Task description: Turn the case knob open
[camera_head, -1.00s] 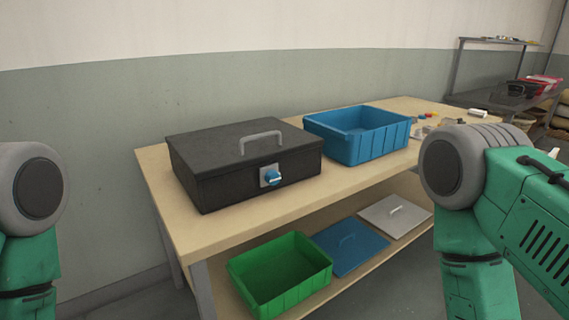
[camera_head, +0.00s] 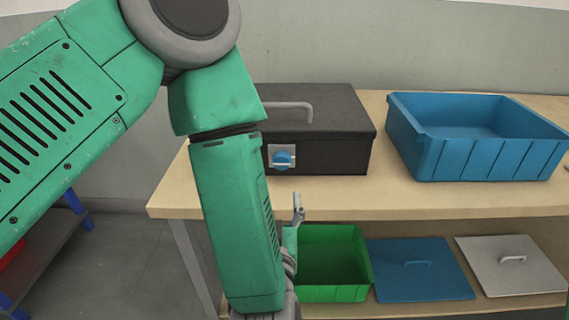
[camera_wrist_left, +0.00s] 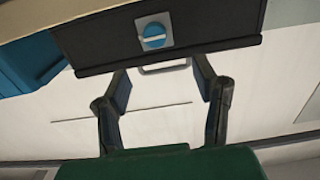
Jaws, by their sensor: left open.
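The black case (camera_head: 335,145) stands on the wooden table with a grey handle (camera_head: 285,106) on its lid. Its blue knob (camera_head: 282,158) sits on a pale square plate on the front face. In the left wrist view, which is upside down, the knob (camera_wrist_left: 154,36) shows a white bar lying nearly level in the picture. My left gripper (camera_head: 298,207) is in front of and below the case, partly hidden by my forearm. Its two fingers (camera_wrist_left: 160,82) are apart and empty, clear of the knob. My right gripper is out of view.
An open blue bin (camera_head: 440,150) stands right of the case on the table (camera_head: 400,202). The lower shelf holds a green bin (camera_head: 335,292), a blue lid (camera_head: 418,283) and a grey lid (camera_head: 510,278). The table edge lies close to my left gripper.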

